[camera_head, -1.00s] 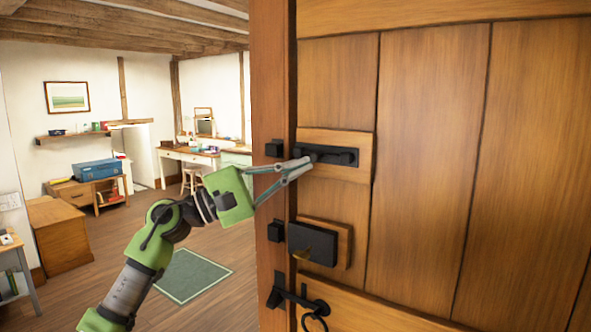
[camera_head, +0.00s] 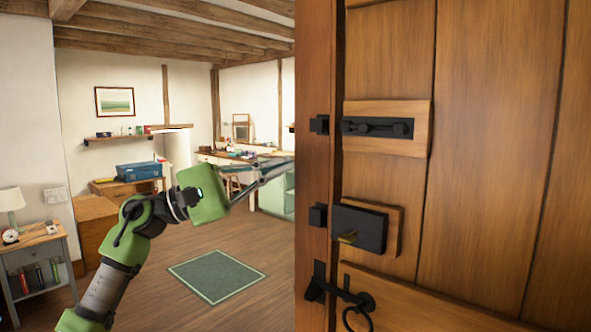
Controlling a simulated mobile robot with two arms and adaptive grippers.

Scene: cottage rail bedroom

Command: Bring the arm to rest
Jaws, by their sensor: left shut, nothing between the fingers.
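My left arm, green and grey, comes in from the lower left. My left gripper (camera_head: 283,168) is shut and empty, its fingers pointing right toward the edge of the wooden door (camera_head: 490,150). The fingertips end close to the door's frame post (camera_head: 315,70); I cannot tell whether they touch it. The black sliding bolt (camera_head: 377,127) on the door is to the right of the gripper and apart from it. A black box lock (camera_head: 358,228) and a latch with a ring handle (camera_head: 350,299) are below it. My right gripper is not in view.
The wooden door fills the right side. A green rug (camera_head: 217,275) lies on the open floor. A side table with a lamp (camera_head: 10,204) stands at the left. A wooden chest (camera_head: 95,230), a blue box (camera_head: 139,171) and a desk (camera_head: 215,158) are farther back.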

